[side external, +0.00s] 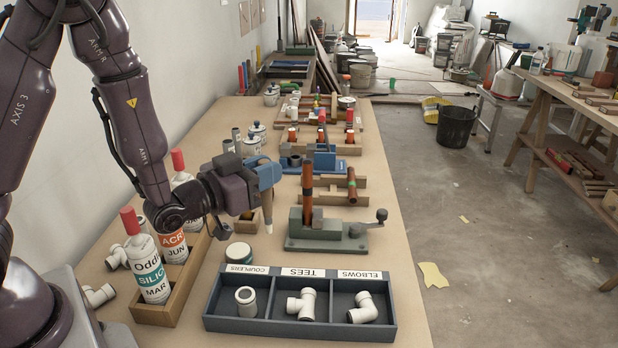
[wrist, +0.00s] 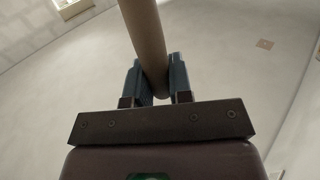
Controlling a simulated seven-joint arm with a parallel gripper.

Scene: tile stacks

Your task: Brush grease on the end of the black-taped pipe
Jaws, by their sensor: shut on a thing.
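My gripper (side external: 266,178) hangs over the bench, left of the vise. In the wrist view its blue fingers (wrist: 154,88) are shut on a round tan handle (wrist: 143,35), which I take for the brush. In the side view a pale, narrow end of the brush (side external: 268,216) points down below the fingers; its bristles are too small to make out. An orange-brown pipe (side external: 307,172) stands upright in the green vise (side external: 318,236), to the right of my gripper and apart from the brush. Dark tape seems to be on it, but I cannot be sure. I see no grease clearly.
A wooden crate (side external: 190,290) holds several red-capped bottles.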

